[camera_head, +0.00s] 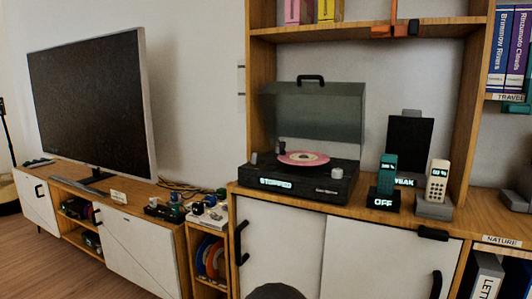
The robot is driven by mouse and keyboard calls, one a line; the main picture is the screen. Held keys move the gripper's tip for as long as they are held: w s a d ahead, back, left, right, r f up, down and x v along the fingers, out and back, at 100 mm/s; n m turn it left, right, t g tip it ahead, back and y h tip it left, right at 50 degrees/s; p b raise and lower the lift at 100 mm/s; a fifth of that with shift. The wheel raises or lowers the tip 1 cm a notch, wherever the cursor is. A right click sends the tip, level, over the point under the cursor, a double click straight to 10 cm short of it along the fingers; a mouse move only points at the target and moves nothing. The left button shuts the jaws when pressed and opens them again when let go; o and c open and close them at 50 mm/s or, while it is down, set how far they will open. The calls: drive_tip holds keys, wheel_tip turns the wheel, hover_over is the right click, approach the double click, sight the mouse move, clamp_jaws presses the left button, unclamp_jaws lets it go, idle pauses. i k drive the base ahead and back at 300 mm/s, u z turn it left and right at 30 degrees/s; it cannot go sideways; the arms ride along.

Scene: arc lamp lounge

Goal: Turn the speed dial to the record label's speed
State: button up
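A black record player (315,189) stands on the wooden cabinet, its smoky lid (315,112) raised. A pink record (303,158) lies on it. The record's label is too small to read. A lit display on the player's front reads "STOPPED" (275,183). A small pale knob (337,172) sits at the deck's right front, and another small pale part (254,158) is at its left edge. I cannot tell for certain which one is the speed dial, and no speed marks are legible. My gripper is not in view.
Two handsets, one teal (387,173) and one beige (437,181), stand in cradles right of the player. A black panel (409,146) stands behind them. A shelf (350,30) runs above the lid. A television (95,103) and small clutter are at left.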

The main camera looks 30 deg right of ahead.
sight(337, 173)
drive_tip(key=z, duration=0.25)
drive_tip(key=i, duration=0.85)
drive_tip(key=z, duration=0.5)
